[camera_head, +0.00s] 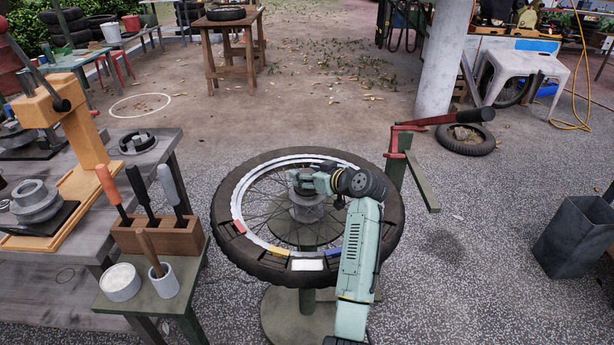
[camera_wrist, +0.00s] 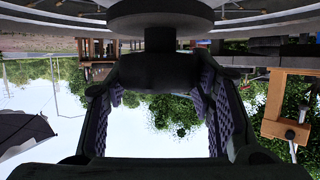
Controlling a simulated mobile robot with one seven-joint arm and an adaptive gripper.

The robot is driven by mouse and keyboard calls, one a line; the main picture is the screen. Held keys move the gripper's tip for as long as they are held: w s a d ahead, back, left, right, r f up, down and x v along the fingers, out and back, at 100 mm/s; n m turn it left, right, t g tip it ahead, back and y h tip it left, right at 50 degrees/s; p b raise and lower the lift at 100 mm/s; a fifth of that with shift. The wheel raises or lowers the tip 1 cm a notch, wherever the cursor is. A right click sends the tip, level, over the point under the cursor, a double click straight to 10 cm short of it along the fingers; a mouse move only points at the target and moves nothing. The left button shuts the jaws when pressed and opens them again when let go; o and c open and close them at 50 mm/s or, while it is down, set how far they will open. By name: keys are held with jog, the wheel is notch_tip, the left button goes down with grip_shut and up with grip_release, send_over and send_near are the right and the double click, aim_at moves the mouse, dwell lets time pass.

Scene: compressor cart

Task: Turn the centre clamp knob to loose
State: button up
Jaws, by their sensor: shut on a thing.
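The centre clamp knob (camera_wrist: 160,72) shows in the wrist view as a dark round body between my fingers, below a wider dark disc. My gripper (camera_wrist: 158,85) has its purple-padded fingers on either side of the knob and is shut on it. In the head view, my gripper (camera_head: 312,182) reaches in from the right to the top of the grey hub (camera_head: 307,210) at the wheel's centre. The knob is mostly hidden there by my gripper. The spoked wheel with its black tyre (camera_head: 245,262) lies flat on a green stand (camera_head: 290,318). The knob's turn angle cannot be told.
A wooden tool block (camera_head: 160,236) and a small bench (camera_head: 150,300) with two pots stand close left of the tyre. A dark bin (camera_head: 572,240) stands at the far right.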

jog(key=o, duration=1.2)
jog(key=shift+c, duration=0.2)
jog(key=v, duration=1.2)
jog(key=shift+w, duration=0.1)
